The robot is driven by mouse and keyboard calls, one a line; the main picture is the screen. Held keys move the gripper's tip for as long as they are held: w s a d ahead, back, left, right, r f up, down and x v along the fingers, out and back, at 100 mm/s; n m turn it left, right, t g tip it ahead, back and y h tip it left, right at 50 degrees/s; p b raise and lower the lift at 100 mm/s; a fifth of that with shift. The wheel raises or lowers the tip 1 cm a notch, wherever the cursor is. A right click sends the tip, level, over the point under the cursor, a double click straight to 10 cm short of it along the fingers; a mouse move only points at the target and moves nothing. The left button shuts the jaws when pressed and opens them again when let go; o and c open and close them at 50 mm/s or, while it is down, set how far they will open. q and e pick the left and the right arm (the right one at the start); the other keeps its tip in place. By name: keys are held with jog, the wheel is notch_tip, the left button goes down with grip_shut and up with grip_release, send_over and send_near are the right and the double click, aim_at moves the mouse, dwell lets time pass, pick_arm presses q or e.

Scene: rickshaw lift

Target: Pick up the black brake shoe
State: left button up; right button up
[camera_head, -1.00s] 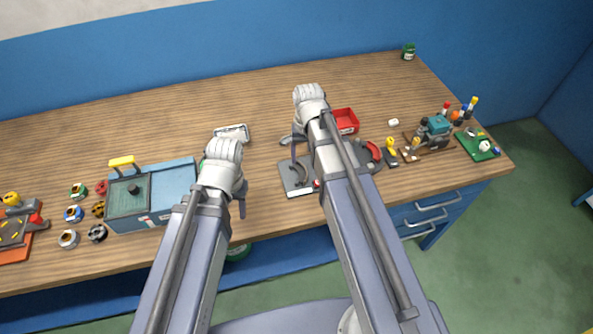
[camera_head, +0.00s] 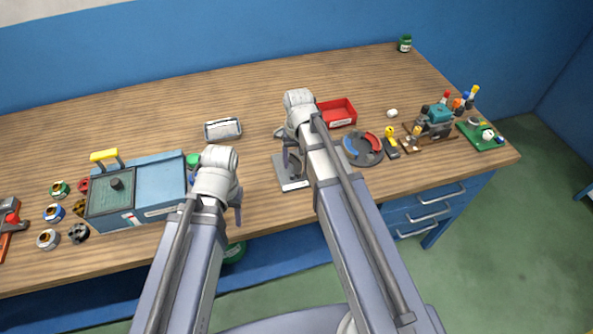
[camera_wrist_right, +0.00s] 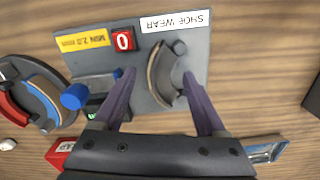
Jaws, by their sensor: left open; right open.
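The brake shoe (camera_wrist_right: 168,77), dark grey with a tan lining strip on its curved edge, sits on a grey gauge plate (camera_wrist_right: 137,89) labelled "SHOE WEAR". The plate also shows in the head view (camera_head: 293,184); the shoe there is largely hidden by my right gripper. My right gripper (camera_wrist_right: 160,76) is open, its two fingers on either side of the shoe in the wrist view; I cannot tell whether they touch it. In the head view the right gripper (camera_head: 289,160) is over the plate. My left gripper (camera_head: 238,208) is open and empty near the front edge.
A round tray (camera_head: 363,149) with blue and red shoes is right of the plate. A red bin (camera_head: 337,112) stands behind it. A silver-rimmed tray (camera_head: 223,129) lies left of the right arm. A blue box (camera_head: 160,183) is at left. The back of the table (camera_head: 260,95) is clear.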

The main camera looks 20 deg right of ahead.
jog(key=shift+f, duration=0.2)
grip_shut()
dwell(0.5)
